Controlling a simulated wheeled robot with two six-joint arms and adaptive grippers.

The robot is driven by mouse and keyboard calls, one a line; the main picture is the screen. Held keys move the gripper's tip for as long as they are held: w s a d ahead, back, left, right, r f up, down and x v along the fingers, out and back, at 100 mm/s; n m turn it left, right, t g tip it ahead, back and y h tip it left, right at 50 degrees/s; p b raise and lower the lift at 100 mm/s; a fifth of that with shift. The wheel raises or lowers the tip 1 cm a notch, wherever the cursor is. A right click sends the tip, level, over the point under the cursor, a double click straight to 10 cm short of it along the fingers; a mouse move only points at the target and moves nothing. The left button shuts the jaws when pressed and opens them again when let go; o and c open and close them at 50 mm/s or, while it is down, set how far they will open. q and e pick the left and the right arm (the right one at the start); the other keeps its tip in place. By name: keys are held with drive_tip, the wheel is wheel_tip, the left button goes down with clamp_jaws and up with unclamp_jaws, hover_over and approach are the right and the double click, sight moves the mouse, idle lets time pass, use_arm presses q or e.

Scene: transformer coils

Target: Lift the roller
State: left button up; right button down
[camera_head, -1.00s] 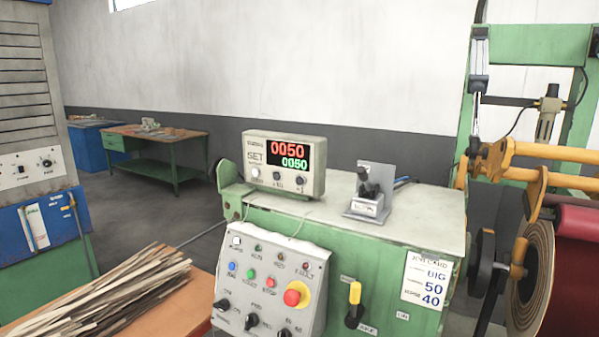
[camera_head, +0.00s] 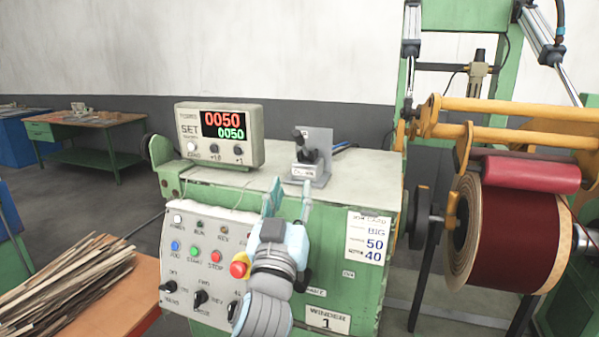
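The red roller (camera_head: 530,173) lies against the top of a dark red wound coil (camera_head: 525,235), below a yellow frame (camera_head: 505,115), at the right. My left gripper (camera_head: 289,195) has come up in front of the green winder cabinet (camera_head: 345,285). Its two light blue fingers point up and stand apart, with nothing between them. It is well to the left of the roller. It covers part of the cabinet front and partly overlaps the red stop button (camera_head: 238,269). A small black lever switch (camera_head: 304,143) on a grey bracket stands on the cabinet top, above the fingertips. My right gripper is out of view.
A display box (camera_head: 220,137) reading 0050 stands on the cabinet. A sloped control panel (camera_head: 195,275) is on its front. A bundle of strips (camera_head: 60,285) lies on an orange table at lower left. A green workbench (camera_head: 85,122) stands behind.

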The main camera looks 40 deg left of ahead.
sight(298, 141)
use_arm(q)
drive_tip(key=x, duration=0.4)
drive_tip(key=r+p+x, duration=0.1)
drive_tip(key=x, duration=0.4)
drive_tip(key=s+r+p+x, duration=0.1)
drive_tip(key=x, duration=0.4)
drive_tip(key=shift+w+r, duration=0.2)
drive_tip(key=shift+r, duration=0.05)
drive_tip(key=shift+f, duration=0.1)
clamp_jaws()
